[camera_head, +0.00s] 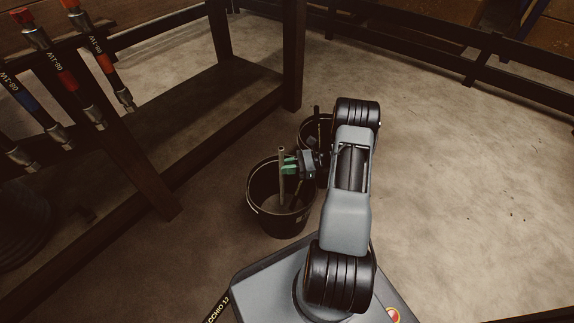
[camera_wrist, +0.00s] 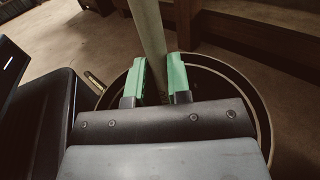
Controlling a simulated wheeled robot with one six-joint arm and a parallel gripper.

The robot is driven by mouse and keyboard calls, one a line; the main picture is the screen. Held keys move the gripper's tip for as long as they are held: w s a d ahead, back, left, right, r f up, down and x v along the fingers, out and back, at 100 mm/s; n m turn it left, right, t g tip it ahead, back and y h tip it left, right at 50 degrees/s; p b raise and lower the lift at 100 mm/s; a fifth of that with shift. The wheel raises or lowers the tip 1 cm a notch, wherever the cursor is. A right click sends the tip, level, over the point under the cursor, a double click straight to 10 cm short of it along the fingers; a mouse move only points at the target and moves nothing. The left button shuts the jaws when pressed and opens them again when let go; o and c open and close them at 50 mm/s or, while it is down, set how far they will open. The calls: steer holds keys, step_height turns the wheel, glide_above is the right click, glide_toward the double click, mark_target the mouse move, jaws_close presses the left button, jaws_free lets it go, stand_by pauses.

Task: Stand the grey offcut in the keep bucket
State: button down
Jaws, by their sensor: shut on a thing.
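The grey offcut (camera_head: 281,160) is a slim pale tube, held upright; it also shows in the wrist view (camera_wrist: 148,35). My gripper (camera_head: 289,166) has green fingers, shut on the offcut, with one finger on each side of it in the wrist view (camera_wrist: 157,82). The offcut stands over the nearer black bucket (camera_head: 270,222), its lower part inside the rim. I cannot tell whether its foot touches the bottom. The bucket's rim also shows in the wrist view (camera_wrist: 262,105). A second black bucket (camera_head: 305,128) stands behind, partly hidden by my arm. I cannot read which is the keep bucket.
A dark upright piece (camera_head: 316,115) shows at the second bucket. A dark bench frame (camera_head: 293,60) stands left, with several red- and blue-marked hoses (camera_head: 62,65) on a rack. Concrete floor to the right (camera_head: 470,190) is clear. A brass-ended piece (camera_wrist: 95,82) shows by the rim.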

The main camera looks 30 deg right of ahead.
steer(key=c, duration=1)
jaws_free()
steer(key=shift+d, duration=0.1)
steer(key=p+v, duration=0.3)
steer(key=v, duration=1)
steer(key=shift+s+d, duration=0.2)
steer(key=shift+d, duration=0.1)
